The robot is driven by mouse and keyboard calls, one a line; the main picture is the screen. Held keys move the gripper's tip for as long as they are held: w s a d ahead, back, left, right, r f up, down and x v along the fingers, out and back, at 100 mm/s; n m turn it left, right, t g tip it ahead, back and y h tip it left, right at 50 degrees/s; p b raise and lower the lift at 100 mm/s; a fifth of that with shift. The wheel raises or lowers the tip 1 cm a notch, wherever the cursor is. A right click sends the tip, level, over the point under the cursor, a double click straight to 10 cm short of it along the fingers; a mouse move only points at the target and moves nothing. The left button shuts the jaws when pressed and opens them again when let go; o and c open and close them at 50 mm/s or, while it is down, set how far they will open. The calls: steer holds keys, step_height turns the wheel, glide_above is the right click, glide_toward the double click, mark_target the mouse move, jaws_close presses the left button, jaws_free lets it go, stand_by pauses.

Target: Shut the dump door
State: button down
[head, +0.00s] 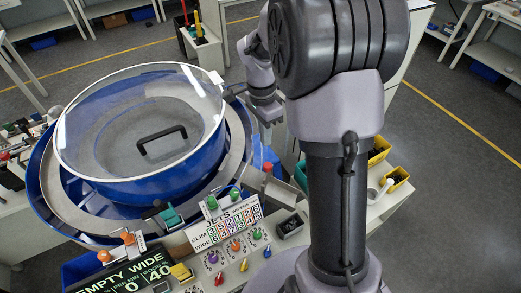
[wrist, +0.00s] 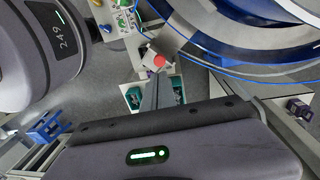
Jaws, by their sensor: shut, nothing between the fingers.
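The blue bowl (head: 150,185) with a clear lid (head: 100,120) and black handle (head: 162,141) fills the left of the head view. Its blue and white curved rim (wrist: 250,45) shows at upper right in the wrist view. I cannot clearly make out the dump door; a blue part (head: 263,156) stands at the bowl's right side. A red-topped post (head: 267,168) is just below it, and a red round knob (wrist: 159,62) shows in the wrist view. My gripper (head: 268,118) is right of the bowl, its fingers (wrist: 157,82) shut and empty, pointing towards the knob. Contact cannot be told.
A control panel with coloured knobs (head: 237,248) and a counter sign (head: 127,275) stand in front of the bowl. Teal bins (wrist: 133,97) lie beyond my fingers. Open grey floor (head: 465,125) is at far right.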

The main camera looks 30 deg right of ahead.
mark_target(267, 164)
steer(key=f, duration=0.3)
steer(key=f+b, duration=0.1)
steer(key=f, duration=0.5)
steer(key=shift+s+f, duration=0.1)
steer(key=shift+s, duration=0.25)
steer(key=shift+b, duration=0.3)
